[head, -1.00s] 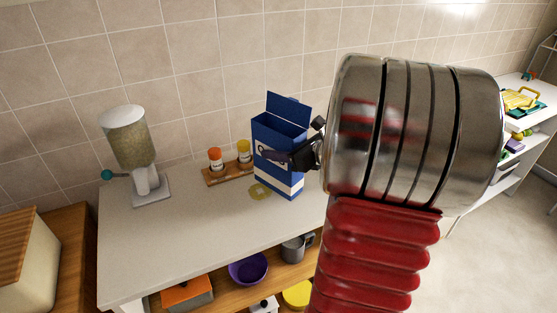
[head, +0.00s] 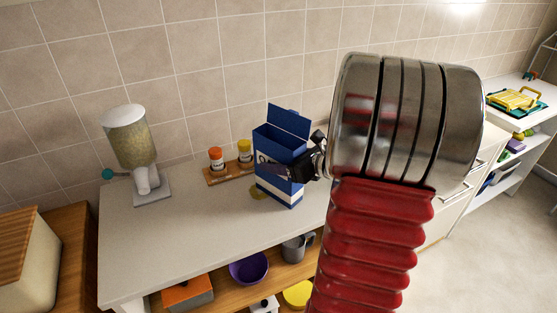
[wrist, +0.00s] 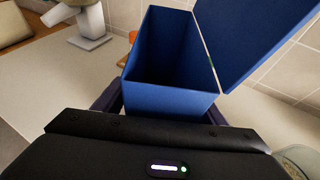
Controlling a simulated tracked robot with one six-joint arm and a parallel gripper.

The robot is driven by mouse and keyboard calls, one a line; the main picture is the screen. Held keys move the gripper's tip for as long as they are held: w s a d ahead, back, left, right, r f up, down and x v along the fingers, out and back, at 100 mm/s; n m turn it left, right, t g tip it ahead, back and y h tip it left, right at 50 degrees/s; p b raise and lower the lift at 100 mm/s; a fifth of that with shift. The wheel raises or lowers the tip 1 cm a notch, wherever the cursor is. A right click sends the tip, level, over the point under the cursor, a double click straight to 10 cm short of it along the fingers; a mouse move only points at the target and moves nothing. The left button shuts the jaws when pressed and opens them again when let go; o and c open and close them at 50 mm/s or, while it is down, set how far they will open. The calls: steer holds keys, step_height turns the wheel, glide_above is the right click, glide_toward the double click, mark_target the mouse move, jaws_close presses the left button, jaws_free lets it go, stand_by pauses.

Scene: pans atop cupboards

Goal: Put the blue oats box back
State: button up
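The blue oats box (head: 281,155) stands upright on the white counter with its top flap open, in the middle of the head view. In the wrist view the open blue box (wrist: 170,62) fills the upper middle, and its inside looks dark and empty. My gripper (head: 283,170) reaches in from the right, its fingers on either side of the box. In the wrist view my gripper (wrist: 160,100) has its fingers along both sides of the box. It looks shut on the box, though the fingertips are partly hidden.
Spice jars in a wooden rack (head: 229,173) stand just left of the box. A dispenser (head: 135,150) stands farther left. The counter (head: 190,230) is clear in front. A purple bowl (head: 249,268) sits on the shelf below.

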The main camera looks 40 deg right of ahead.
steer(key=shift+r, duration=0.15)
steer(key=v, duration=1.2)
stand_by(1.0)
